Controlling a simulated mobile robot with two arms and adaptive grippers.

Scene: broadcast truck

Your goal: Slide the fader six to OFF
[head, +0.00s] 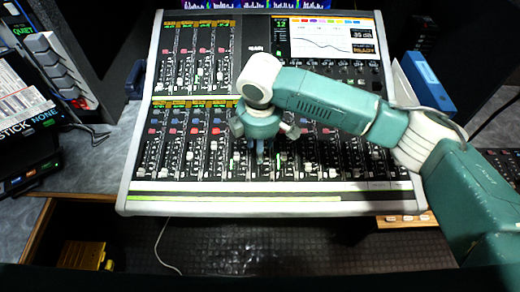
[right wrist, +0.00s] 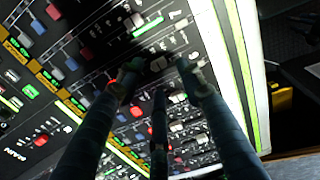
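The mixing console (head: 300,203) fills the middle of the head view, with several fader strips in an upper-left bank and a lower bank. My right gripper (head: 262,140) points down over the middle of the lower bank and hides part of some strips. In the right wrist view its fingers (right wrist: 160,76) are spread apart, close over the fader panel, with nothing held. My left gripper is not in view.
A screen (head: 320,38) is at the console's upper right. A blue binder (head: 430,85) stands to the right. Stacked dark gear (head: 28,140) stands at the left. A yellow object (head: 85,255) lies low at the left. My right arm crosses the console's right side.

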